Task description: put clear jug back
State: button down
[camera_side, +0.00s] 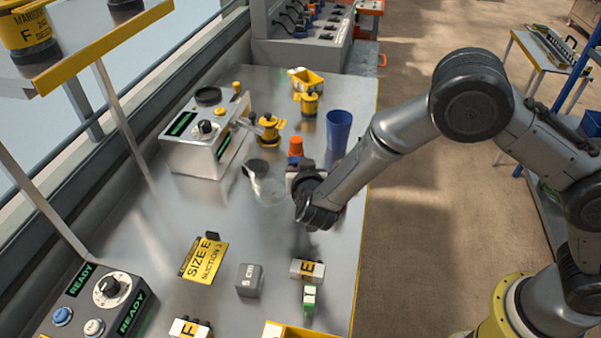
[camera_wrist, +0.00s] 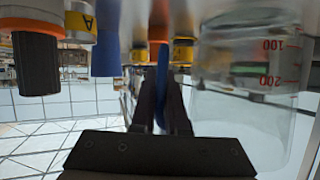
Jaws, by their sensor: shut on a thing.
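The clear jug (camera_side: 268,190) is see-through and upright above the middle of the grey table. My gripper (camera_side: 296,177) is at its right side in the side view. In the wrist view, which looks upside down, the jug (camera_wrist: 250,100) stands just right of my gripper (camera_wrist: 162,115), with red marks 100 and 200 on its wall. The fingers are shut on a narrow blue strip (camera_wrist: 162,75), which seems to be the jug's handle. My wrist partly hides the grip in the side view. I cannot tell whether the jug's base touches the table.
A blue cup (camera_side: 339,130) and an orange cone-shaped piece (camera_side: 296,146) stand just behind my gripper. A grey device (camera_side: 200,145) with a dial is to the left. Yellow-black pieces (camera_side: 268,130) are behind. The table (camera_side: 190,215) is clear left of the jug.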

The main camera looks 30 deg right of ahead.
aim_at(274, 177)
jog(key=shift+f, duration=1.5)
jog(key=shift+f, duration=0.15)
jog(key=c, duration=0.9)
grip_release()
jog(key=shift+s, duration=0.1)
jog(key=v, duration=1.2)
